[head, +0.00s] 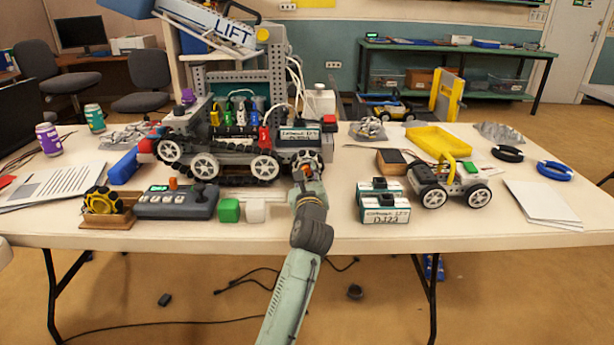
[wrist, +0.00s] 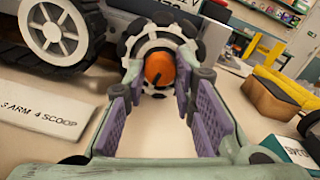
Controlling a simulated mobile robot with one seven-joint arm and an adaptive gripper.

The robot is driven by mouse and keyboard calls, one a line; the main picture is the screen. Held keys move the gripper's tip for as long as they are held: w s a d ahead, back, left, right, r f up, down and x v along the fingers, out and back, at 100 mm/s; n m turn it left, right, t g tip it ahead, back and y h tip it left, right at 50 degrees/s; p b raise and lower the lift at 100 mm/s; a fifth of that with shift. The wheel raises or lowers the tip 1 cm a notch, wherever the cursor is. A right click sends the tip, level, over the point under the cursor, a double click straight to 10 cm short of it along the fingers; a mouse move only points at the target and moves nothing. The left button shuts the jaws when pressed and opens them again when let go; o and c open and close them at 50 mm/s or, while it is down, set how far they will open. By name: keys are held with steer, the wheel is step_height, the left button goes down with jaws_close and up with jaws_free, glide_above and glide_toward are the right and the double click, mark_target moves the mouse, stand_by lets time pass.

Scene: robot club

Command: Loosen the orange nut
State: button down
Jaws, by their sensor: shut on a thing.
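The orange nut (wrist: 159,69) sits at the hub of a grey and black wheel (wrist: 160,45) in the wrist view. A dark slot or line shows on its face. My gripper (wrist: 161,84) faces the wheel, with its purple-padded fingers on either side of the nut, shut on it at the tips. In the head view the nut is a small orange spot (head: 307,169) at the front right wheel of the large grey rover (head: 225,140). My gripper (head: 307,178) reaches it from the front and partly covers the wheel.
Green (head: 229,210) and white (head: 256,211) cubes sit left of my arm.

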steer(key=shift+n, duration=0.3)
steer(key=n, duration=0.4)
steer(key=shift+d+n+p, duration=0.1)
steer(key=shift+n+p, duration=0.2)
steer(key=shift+p, duration=0.1)
steer(key=n, duration=0.4)
steer(key=shift+p, duration=0.35)
steer(key=n, duration=0.5)
steer(key=shift+n+h+p, duration=0.3)
steer(key=shift+p, duration=0.1)
steer(key=n, duration=0.4)
steer(key=shift+n, duration=0.3)
steer(key=c, duration=1.3)
jaws_free()
